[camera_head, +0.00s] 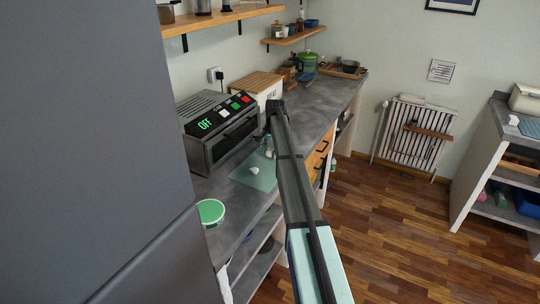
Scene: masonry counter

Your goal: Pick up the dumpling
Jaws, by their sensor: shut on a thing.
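My gripper (268,149) is small and partly hidden by my arm, low over the far part of a teal mat (250,181) on the grey counter. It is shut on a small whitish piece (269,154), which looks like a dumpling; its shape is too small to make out. Another small white lump (255,170) lies on the mat, nearer to the camera and apart from the gripper. I cannot tell whether the held piece touches the mat.
A toaster oven (208,143) with a display reading OFF stands left of the mat. A wooden-lidded white box (259,86) is behind it. A green-topped round tub (210,212) sits near the front. Farther back are a green pot (307,61) and a tray (343,70).

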